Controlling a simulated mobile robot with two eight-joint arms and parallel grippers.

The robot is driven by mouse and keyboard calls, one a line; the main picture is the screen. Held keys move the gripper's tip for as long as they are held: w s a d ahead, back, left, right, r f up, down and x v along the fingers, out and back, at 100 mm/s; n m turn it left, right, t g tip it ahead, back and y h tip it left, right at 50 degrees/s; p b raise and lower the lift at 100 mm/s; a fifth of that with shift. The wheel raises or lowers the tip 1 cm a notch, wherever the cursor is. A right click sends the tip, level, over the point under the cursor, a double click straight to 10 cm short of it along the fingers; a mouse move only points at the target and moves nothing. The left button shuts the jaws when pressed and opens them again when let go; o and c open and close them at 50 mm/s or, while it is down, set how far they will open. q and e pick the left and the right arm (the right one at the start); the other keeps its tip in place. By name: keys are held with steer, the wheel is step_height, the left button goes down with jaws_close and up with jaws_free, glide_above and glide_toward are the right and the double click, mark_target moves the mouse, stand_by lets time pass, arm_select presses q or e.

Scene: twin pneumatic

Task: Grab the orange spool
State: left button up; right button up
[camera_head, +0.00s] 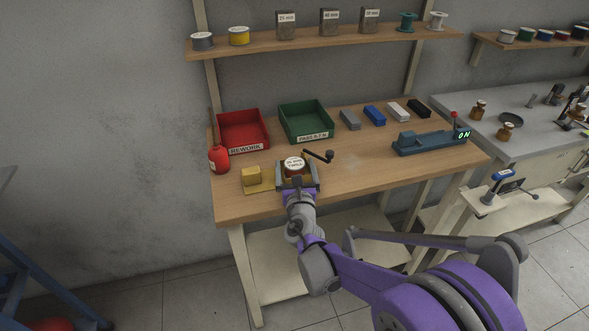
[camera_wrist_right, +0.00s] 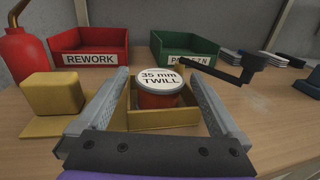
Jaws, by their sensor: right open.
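A red-orange spool (camera_head: 294,169) with a white top labelled "35 mm TWILL" stands upright in a yellow open holder on the workbench (camera_head: 365,165). In the right wrist view the spool (camera_wrist_right: 158,98) sits in the middle, within the low walls of the holder (camera_wrist_right: 163,121). My right gripper (camera_head: 298,178) is open, and its two fingers (camera_wrist_right: 157,80) reach forward on either side of the holder and spool. I cannot tell whether a finger touches the holder. The spool's lower part is hidden by the holder wall. My left gripper is not in view.
A black crank (camera_head: 318,156) juts out right of the spool. A yellow block (camera_head: 251,176) and red bottle (camera_head: 219,159) stand left. Red (camera_head: 243,127) and green (camera_head: 305,118) bins are behind. A teal device (camera_head: 430,142) is at right; a shelf (camera_head: 325,41) holds other spools.

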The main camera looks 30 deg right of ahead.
steer(key=c, duration=1.5)
steer(key=shift+o, duration=0.2)
steer(key=shift+r, duration=0.1)
